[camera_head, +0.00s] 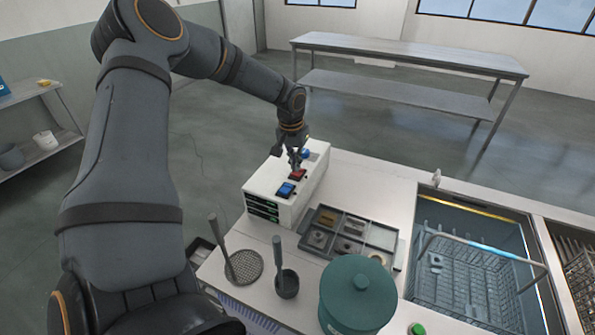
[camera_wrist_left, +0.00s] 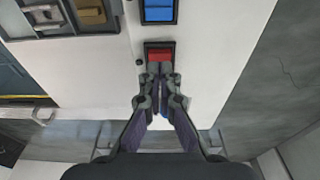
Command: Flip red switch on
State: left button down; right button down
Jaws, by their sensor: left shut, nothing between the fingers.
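The red switch (camera_head: 298,174) sits on top of a white control box (camera_head: 262,182), between two blue switches. In the left wrist view the red switch (camera_wrist_left: 160,54) lies in a black frame, just ahead of my fingertips. My left gripper (camera_head: 295,160) is shut and empty, pointing down at the red switch. In the wrist view the fingertips of my left gripper (camera_wrist_left: 159,70) overlap the lower part of the switch; I cannot tell whether they touch it. The near blue switch (camera_head: 285,190) is clear of the gripper. My right gripper is not in view.
A grey compartment tray (camera_head: 312,251) with small parts stands right of the box. A green lidded pot (camera_head: 357,297), a mesh strainer (camera_head: 244,266) and a dark cup (camera_head: 287,284) are nearer. A tank with a wire basket (camera_head: 462,262) is at the right.

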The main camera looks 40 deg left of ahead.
aim_at(295, 174)
pick_arm(q)
jog(key=shift+f+b, duration=0.85)
jog(key=shift+f, duration=0.15)
dwell(0.8)
jog(key=shift+r, duration=0.1)
notch_tip(295, 174, up, 7)
jog(key=p, duration=0.5)
dwell(0.4)
